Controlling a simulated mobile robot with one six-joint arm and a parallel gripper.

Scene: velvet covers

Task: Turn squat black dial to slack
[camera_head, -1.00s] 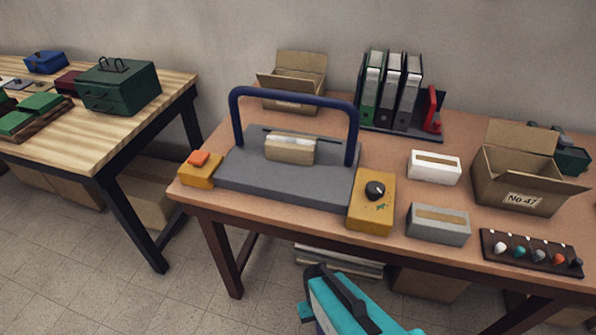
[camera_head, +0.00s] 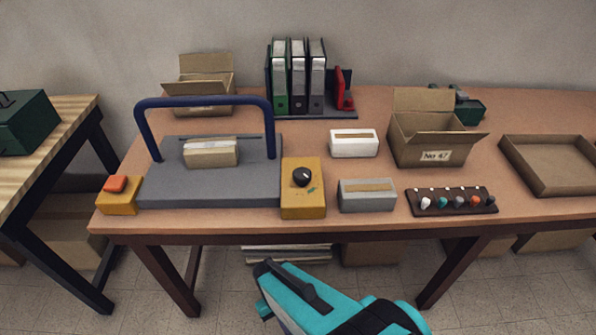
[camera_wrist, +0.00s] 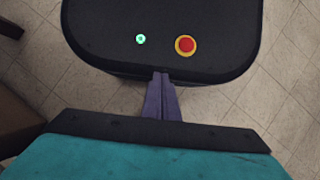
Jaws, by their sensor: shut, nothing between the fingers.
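The squat black dial (camera_head: 302,176) sits on top of a yellow box (camera_head: 303,204) on the brown table, in the head view. The box stands at the right end of a grey plate (camera_head: 215,190) with a blue arch. A pale pointer mark shows on the dial, but its setting is too small to read. My gripper (camera_wrist: 161,78) shows in the wrist view with its two dark fingers together and nothing between them. It points down over my own body and the floor, away from the dial. In the head view my teal arm is in front of and below the table edge.
A grey box (camera_head: 366,203) stands just right of the yellow box, with a white box (camera_head: 354,149) behind. A rack of coloured knobs (camera_head: 452,207) and an open carton (camera_head: 428,150) are farther right. The blue arch (camera_head: 205,101) rises left of the dial. An orange button (camera_head: 115,184) is far left.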

